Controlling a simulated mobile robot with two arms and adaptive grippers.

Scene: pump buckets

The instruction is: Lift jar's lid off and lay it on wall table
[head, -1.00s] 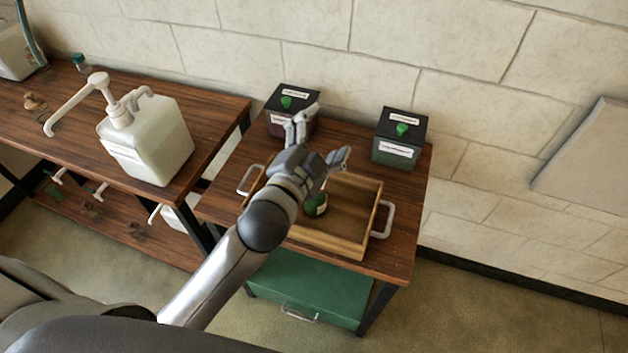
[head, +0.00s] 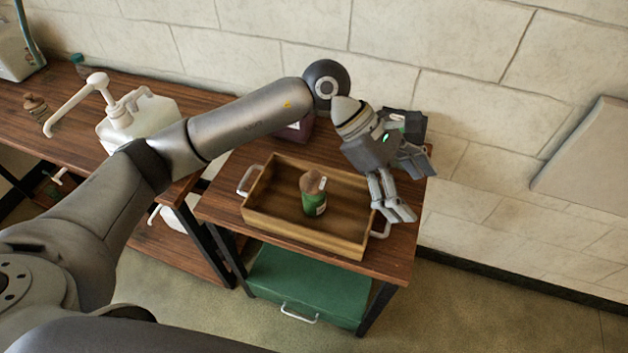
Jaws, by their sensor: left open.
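A small green jar (head: 315,204) with a pale label stands upright in the wooden tray on the small table by the wall. A brown lid (head: 312,182) sits on top of it. My left gripper (head: 411,188) is open and empty, above the table's right side, to the right of the jar and apart from it. Its arm reaches over the table's back from the left. The wall table (head: 395,262) has a dark wooden top. My right gripper is not in view.
The wooden tray (head: 300,238) has light handles at both ends. A dark box (head: 407,122) at the back right is partly hidden behind my gripper, and another (head: 297,132) behind my arm. A white pump container (head: 150,112) stands on the left table. A green case (head: 305,286) sits below.

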